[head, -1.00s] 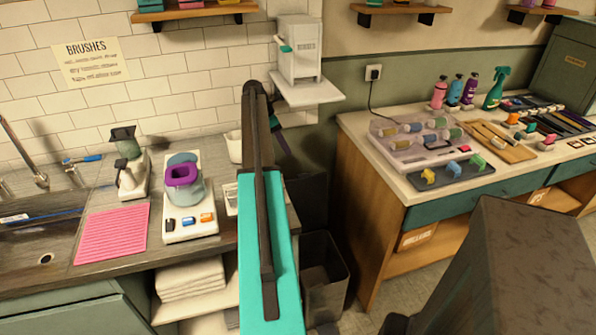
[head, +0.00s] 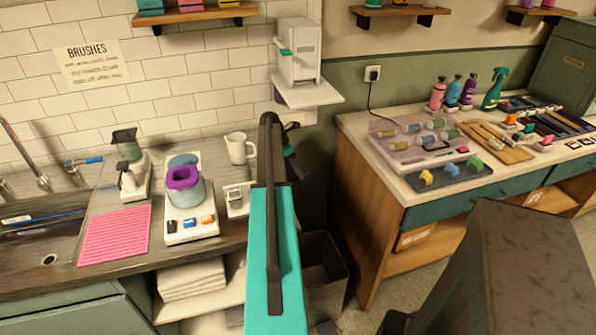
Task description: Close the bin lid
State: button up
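The dark grey bin (head: 329,298) stands on the floor in the gap between the two counters. Its top is open and I see into its dark inside. A dark upright panel (head: 314,205) behind it looks like the raised lid, but it is in shadow. My teal and dark arm crosses in front of the bin's left side and hides part of it. A dark piece with purple on it, probably the wrist end with my gripper (head: 293,152), shows just right of the arm's top. The fingers cannot be made out, and I see nothing held.
A left counter (head: 110,262) carries a sink, a pink mat, a scale with a purple-rimmed cup, and a white jug (head: 240,148). A right wooden bench (head: 385,205) borders the gap. A white wall shelf (head: 308,94) with a dispenser hangs above.

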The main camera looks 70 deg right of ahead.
jog(key=shift+s+f, duration=0.15)
jog(key=shift+f, duration=0.1)
jog(key=shift+c, duration=0.3)
grip_shut()
dwell(1.1)
